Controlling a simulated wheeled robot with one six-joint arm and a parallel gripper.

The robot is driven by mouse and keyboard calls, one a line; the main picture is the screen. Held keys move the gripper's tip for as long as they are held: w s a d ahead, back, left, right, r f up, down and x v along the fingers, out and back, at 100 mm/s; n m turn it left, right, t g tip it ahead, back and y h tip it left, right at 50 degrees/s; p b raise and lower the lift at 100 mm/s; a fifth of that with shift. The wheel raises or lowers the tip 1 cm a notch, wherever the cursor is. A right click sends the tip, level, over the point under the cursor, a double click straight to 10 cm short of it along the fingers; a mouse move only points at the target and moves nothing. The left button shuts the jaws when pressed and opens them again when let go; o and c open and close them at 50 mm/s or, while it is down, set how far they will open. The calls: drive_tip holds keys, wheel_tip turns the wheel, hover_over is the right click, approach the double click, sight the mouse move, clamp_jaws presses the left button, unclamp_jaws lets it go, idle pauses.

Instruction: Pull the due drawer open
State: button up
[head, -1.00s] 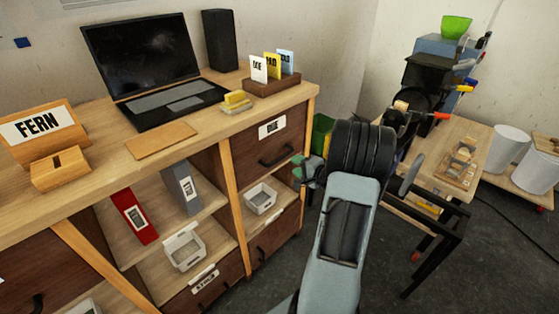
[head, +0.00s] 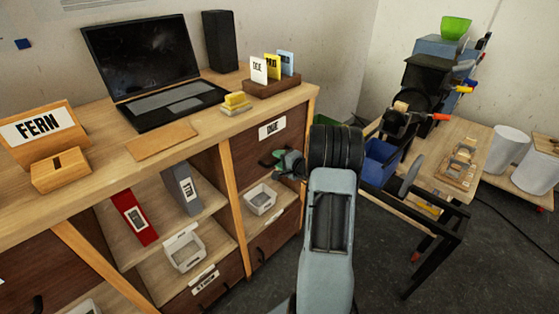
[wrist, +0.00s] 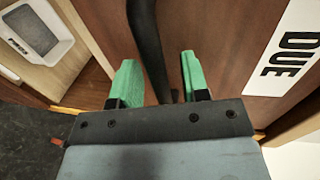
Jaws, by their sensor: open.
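The due drawer (head: 292,132) is the upper right brown drawer front of the wooden desk and looks closed. Its white DUE label shows in the head view (head: 272,128) and at the right of the wrist view (wrist: 288,50). My gripper (head: 272,160) is open at the drawer front, below the label. In the wrist view its green fingertips (wrist: 158,78) stand on either side of the dark drawer handle (wrist: 147,40), with gaps visible. In the head view the gripper hides most of the handle.
Below the due drawer is an open shelf with a white bin (head: 260,200), then another drawer (head: 275,240). A blue bin (head: 381,160) stands right of my arm, near a workbench (head: 470,150). Grey floor is clear at the lower right.

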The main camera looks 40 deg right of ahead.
clamp_jaws()
drive_tip(key=shift+s, duration=0.1)
idle(0.3)
